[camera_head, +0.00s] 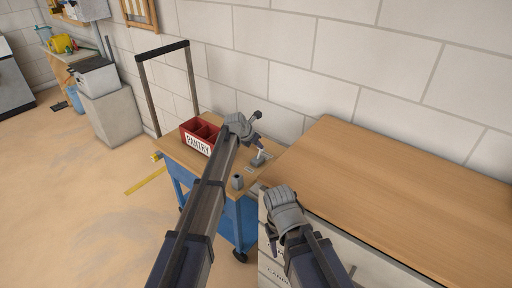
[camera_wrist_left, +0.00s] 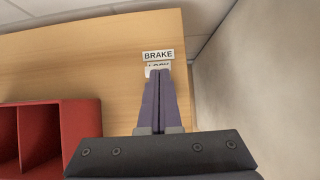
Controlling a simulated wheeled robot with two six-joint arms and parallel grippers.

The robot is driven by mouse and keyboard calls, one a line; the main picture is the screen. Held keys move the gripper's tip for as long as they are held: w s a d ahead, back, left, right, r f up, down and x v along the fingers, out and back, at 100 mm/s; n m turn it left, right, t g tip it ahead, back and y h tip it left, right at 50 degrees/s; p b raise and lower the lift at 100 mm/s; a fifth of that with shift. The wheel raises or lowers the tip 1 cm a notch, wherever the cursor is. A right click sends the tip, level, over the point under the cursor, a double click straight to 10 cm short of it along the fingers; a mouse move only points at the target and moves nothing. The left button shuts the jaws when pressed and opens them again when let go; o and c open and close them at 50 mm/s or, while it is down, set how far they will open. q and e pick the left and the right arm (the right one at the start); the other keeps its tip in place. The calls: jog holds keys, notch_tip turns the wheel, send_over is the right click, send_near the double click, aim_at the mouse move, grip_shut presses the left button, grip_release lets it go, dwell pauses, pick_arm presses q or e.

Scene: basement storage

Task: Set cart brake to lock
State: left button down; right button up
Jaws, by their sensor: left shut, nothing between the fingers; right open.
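The cart (camera_head: 222,205) is blue with a wooden top and stands against the wall. In the left wrist view a BRAKE plate (camera_wrist_left: 158,55) lies on the wooden top, with a LOCK label (camera_wrist_left: 158,66) partly hidden below it. My left gripper (camera_head: 261,147) is over the cart's right end. Its shut, empty fingertips (camera_wrist_left: 159,73) cover part of the LOCK label in the wrist view; I cannot tell if they touch anything. A small grey fitting (camera_head: 258,158) sits just below the fingertips. My right gripper (camera_head: 273,245) is open and empty, low beside the wooden counter.
A red PANTRY bin (camera_head: 198,136) stands on the cart top, left of my left gripper. A small grey block (camera_head: 237,182) is at the cart's front edge. A wooden counter (camera_head: 400,185) fills the right side. The floor (camera_head: 80,200) at the left is mostly clear.

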pick_arm(q)
jog(key=shift+w+d, duration=0.25)
jog(key=shift+w, duration=0.05)
dwell(0.6)
jog(key=p+v, duration=0.6)
jog(key=v, duration=0.1)
jog(key=shift+r, duration=0.3)
jog(key=shift+s+a, duration=0.15)
